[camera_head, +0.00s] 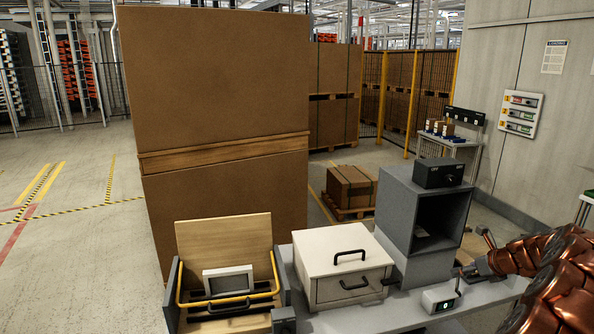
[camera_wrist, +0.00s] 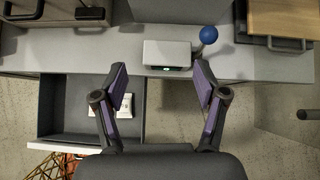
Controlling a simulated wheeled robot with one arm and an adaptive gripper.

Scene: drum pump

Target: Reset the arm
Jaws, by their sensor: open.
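My gripper (camera_wrist: 160,88) is open in the wrist view. Its two dark fingers with purple pads stand wide apart, with nothing between them. Beyond the fingertips, a small white box (camera_wrist: 167,53) with a green light sits on the grey bench (camera_wrist: 70,60). A blue ball knob (camera_wrist: 208,35) stands at the box's right side. The same white box shows at the lower right of the head view (camera_head: 440,302).
A grey open drawer (camera_wrist: 62,110) holding a small white item lies lower left in the wrist view. The head view shows a cream box (camera_head: 340,262) with black handles, a grey open-fronted cabinet (camera_head: 405,215), a wooden-backed tray (camera_head: 225,240) and tall brown cartons (camera_head: 215,80). The left floor is clear.

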